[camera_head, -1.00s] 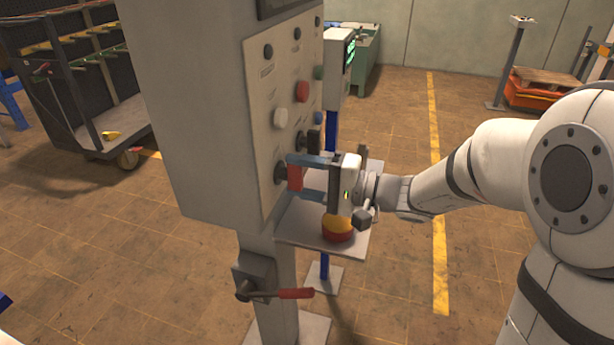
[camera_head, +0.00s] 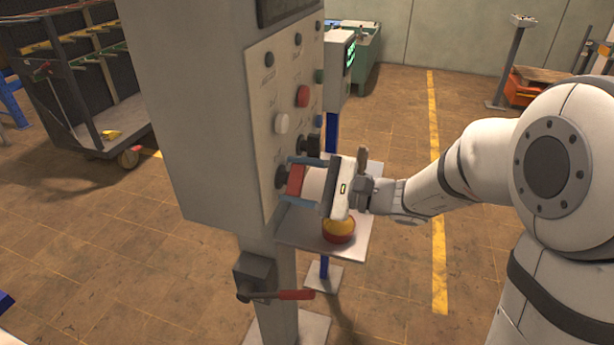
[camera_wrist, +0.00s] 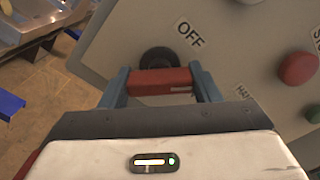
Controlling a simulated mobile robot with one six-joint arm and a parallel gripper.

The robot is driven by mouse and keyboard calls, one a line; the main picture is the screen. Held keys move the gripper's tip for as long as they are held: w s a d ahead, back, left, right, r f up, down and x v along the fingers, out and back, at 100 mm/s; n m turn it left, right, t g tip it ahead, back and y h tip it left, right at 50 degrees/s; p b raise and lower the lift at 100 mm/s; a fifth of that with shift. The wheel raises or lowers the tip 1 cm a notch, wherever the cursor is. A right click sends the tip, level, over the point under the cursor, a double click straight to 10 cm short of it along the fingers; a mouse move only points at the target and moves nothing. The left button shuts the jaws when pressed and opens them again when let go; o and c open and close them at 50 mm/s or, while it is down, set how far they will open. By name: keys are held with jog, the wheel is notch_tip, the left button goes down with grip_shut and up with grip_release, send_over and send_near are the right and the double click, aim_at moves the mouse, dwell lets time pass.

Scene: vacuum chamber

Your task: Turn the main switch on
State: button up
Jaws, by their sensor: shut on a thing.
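The main switch, a red bar handle (camera_head: 296,180) on a round black base (camera_head: 281,176), sits low on the control panel's face. My gripper (camera_head: 287,180) has its blue fingers on either side of the red handle and is shut on it. In the wrist view the red handle (camera_wrist: 160,81) spans between the two fingers (camera_wrist: 163,76), in front of the black base (camera_wrist: 160,58). An "OFF" label (camera_wrist: 188,34) is beside the base. The fingers hide the handle's ends.
A yellow-and-red button (camera_head: 339,229) stands on the shelf below my gripper. A red-handled lever (camera_head: 294,295) juts from the post.

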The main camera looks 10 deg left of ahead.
jog(key=m+p, duration=0.1)
jog(key=m, duration=0.1)
jog(key=m+p, duration=0.2)
jog(key=m, duration=0.1)
jog(key=shift+a+r+p, duration=0.1)
jog(key=shift+r+p, duration=0.1)
jog(key=shift+p, duration=0.1)
jog(key=shift+f+m+p, duration=0.1)
jog(key=shift+m+p, duration=1.3)
jog(key=shift+m, duration=0.7)
jog(key=o, duration=0.8)
jog(key=shift+s+a+f, duration=0.1)
jog(key=shift+o, duration=0.9)
jog(key=d+b, duration=0.1)
jog(key=d, duration=0.7)
jog(key=shift+s, duration=0.25)
